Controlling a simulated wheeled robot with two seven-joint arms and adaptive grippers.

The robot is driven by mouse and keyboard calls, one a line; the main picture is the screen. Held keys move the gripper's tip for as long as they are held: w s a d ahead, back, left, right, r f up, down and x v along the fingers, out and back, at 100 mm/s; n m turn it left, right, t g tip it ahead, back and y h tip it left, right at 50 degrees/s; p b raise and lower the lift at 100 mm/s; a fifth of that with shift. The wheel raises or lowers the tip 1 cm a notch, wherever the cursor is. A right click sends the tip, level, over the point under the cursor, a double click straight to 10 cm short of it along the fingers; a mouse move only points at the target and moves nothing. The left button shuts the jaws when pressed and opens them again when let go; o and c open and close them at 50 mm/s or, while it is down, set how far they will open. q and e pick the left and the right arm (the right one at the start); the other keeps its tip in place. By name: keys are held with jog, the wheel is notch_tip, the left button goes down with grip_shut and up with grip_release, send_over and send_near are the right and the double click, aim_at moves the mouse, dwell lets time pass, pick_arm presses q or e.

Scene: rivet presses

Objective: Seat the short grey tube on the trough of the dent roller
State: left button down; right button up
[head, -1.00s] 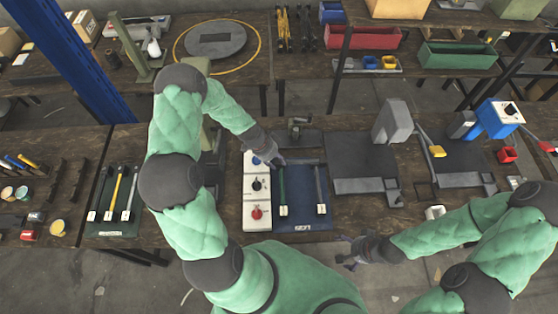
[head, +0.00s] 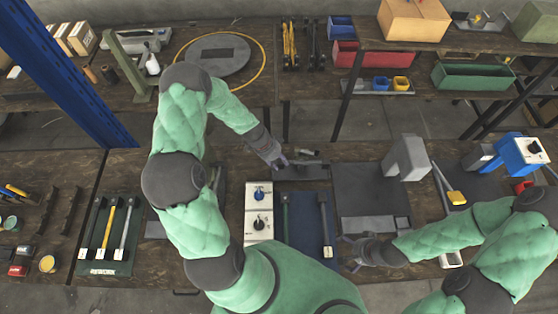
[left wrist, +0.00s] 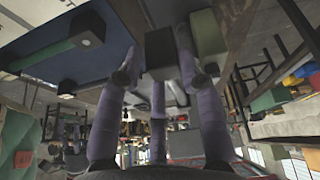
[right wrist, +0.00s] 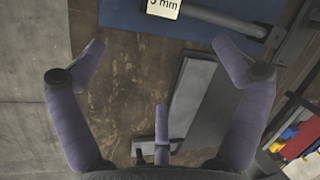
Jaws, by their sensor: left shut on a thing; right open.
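The dent roller (head: 301,174) is a dark low device at the back of the bench, behind the blue mat. The tube lies across or just above it; I cannot tell whether it touches the trough, which is hidden. In the left wrist view a dark block (left wrist: 160,52) shows between the fingertips. My right gripper (head: 352,252) is open and empty near the front of the bench, and its spread fingers show in the right wrist view (right wrist: 160,65).
The blue mat (head: 306,232) carries a green tube (head: 285,220) and a longer grey one (head: 326,222). A white knob panel (head: 258,207) stands left of it. A grey press (head: 405,158) and a blue press (head: 520,153) stand to the right. A green mat (head: 118,235) holds tools at left.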

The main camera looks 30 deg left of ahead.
aim_at(279, 167)
pick_arm(q)
jog(key=shift+f, duration=0.1)
jog(key=shift+f+b, duration=1.4)
jog(key=shift+f, duration=1.3)
pick_arm(e)
jog(key=shift+f, duration=1.4)
pick_arm(q)
jog(key=shift+f+b, duration=0.95)
jog(key=shift+b, duration=0.35)
pick_arm(e)
jog(key=shift+f, duration=1.3)
pick_arm(q)
jog(key=shift+a+f+b, duration=0.1)
jog(key=shift+f+b, duration=0.5)
jog(key=shift+b, duration=0.35)
pick_arm(e)
jog(key=shift+f, duration=0.95)
pick_arm(q)
jog(key=c, duration=0.7)
grip_release()
jog(key=shift+r, duration=0.1)
jog(key=v, duration=1.1)
jog(key=shift+a+r, duration=0.15)
jog(key=shift+r, duration=0.25)
